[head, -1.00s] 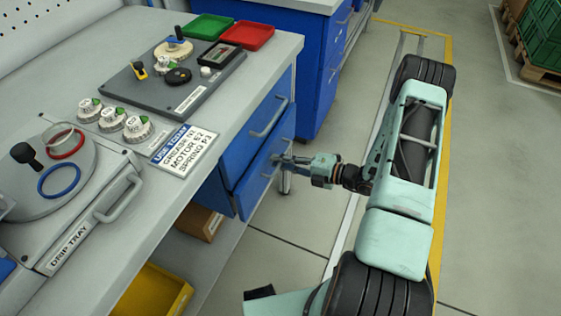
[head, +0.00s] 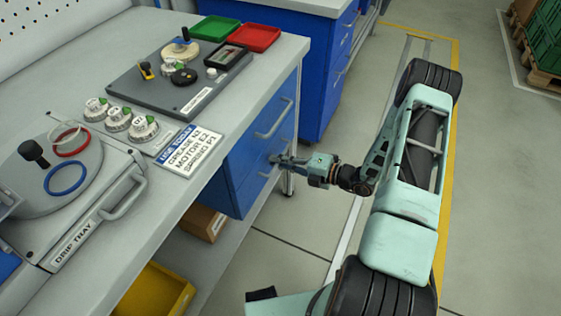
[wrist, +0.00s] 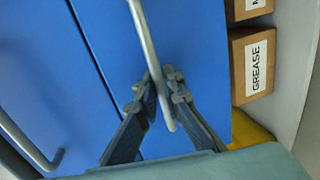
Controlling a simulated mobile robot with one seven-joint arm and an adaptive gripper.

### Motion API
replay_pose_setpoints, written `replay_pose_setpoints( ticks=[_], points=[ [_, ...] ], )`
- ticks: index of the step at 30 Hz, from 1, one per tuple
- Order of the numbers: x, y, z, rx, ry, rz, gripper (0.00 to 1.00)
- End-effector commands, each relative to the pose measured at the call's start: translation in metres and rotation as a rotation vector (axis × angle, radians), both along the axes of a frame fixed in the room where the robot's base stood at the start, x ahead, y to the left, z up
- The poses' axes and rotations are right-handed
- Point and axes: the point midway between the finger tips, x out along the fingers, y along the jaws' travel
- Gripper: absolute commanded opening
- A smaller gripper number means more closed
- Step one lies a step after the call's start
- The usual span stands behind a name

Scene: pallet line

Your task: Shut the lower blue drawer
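The lower blue drawer (head: 244,194) is in the workbench's drawer unit, under the upper blue drawer (head: 258,138). Its front looks about flush with the upper one; any small remaining gap cannot be made out. My gripper (head: 277,160) is at the lower drawer's front, reaching in from the right. In the wrist view the lower drawer front (wrist: 190,35) fills the middle, and its grey bar handle (wrist: 147,40) runs between the two fingers of my gripper (wrist: 159,84). The fingers are closed in around the handle. The upper drawer's handle (wrist: 30,145) is at lower left, untouched.
The worktop (head: 215,105) above holds a grey fixture plate (head: 170,105), a red tray (head: 257,38) and a drip tray (head: 80,235). A cardboard box (head: 202,222) and a yellow bin (head: 155,293) sit below. Another blue cabinet (head: 325,80) stands behind. Open floor lies to the right.

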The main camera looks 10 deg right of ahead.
Motion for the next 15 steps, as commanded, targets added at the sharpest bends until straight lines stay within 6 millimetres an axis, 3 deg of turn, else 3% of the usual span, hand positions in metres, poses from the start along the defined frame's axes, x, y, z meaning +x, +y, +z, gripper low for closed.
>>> replay_pose_setpoints(
  ticks=[11,15],
  points=[
    [0.0019,0.0038,0.0017,0.005,-0.004,0.003,0.15],
    [-0.0023,-0.0035,0.0031,0.004,-0.004,0.000,0.15]
  ],
)
